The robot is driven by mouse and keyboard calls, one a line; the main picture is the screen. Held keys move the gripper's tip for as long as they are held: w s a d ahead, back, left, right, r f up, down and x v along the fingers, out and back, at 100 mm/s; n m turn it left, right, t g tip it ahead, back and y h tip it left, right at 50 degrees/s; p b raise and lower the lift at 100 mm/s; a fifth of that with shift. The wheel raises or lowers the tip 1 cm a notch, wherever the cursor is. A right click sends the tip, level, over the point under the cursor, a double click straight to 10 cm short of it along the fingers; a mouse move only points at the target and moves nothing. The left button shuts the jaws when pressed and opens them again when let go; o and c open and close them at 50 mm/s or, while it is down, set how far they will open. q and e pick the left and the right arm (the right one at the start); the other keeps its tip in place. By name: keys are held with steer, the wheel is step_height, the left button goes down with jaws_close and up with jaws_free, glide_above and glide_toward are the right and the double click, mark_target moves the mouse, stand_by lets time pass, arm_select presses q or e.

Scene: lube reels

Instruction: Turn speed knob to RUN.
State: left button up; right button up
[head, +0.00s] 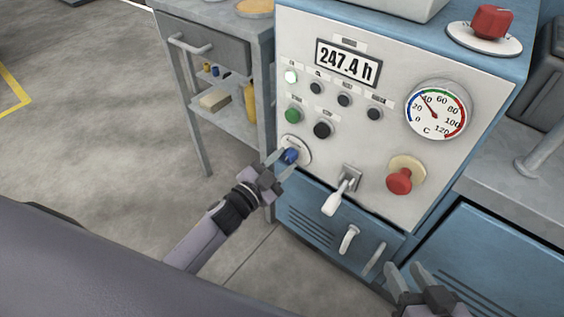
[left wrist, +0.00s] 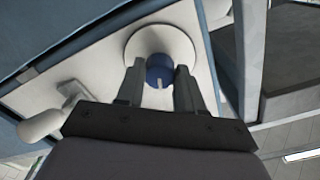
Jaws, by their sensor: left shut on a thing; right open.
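The speed knob (head: 290,156) is a small blue knob on a round white plate, low on the left of the control panel (head: 375,205). My left gripper (head: 281,165) is at the knob, with a finger on either side of it. In the left wrist view the blue knob (left wrist: 160,70) sits between the two fingertips, and a pale mark shows on its face. The left gripper is shut on it. The plate's lettering is too small to read. My right gripper (head: 408,274) is open and empty at the bottom right, below the panel.
A white-handled lever (head: 338,196) and a red mushroom button (head: 400,181) are right of the knob. Above are a display (head: 348,63) reading 247.4 h, a green button (head: 293,115) and a gauge (head: 436,109). A grey side table (head: 215,50) stands left; floor beyond is clear.

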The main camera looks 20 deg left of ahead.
arm_select(q)
steer(key=shift+m, duration=1.1)
arm_select(e)
steer(key=shift+a, duration=0.15)
arm_select(q)
steer(key=o, duration=1.1)
steer(key=shift+c, duration=0.2)
steer(key=p+v, duration=0.1)
steer(key=v, duration=0.6)
steer(key=shift+p, duration=0.35)
arm_select(e)
steer(key=shift+s+d+r+h, duration=0.1)
steer(key=shift+s+d+h, duration=0.1)
steer(key=shift+d, duration=0.2)
steer(key=shift+s+d+h, duration=0.15)
steer(key=shift+d+h, duration=0.05)
steer(key=shift+d, duration=0.15)
arm_select(q)
steer(key=shift+s+a, duration=0.1)
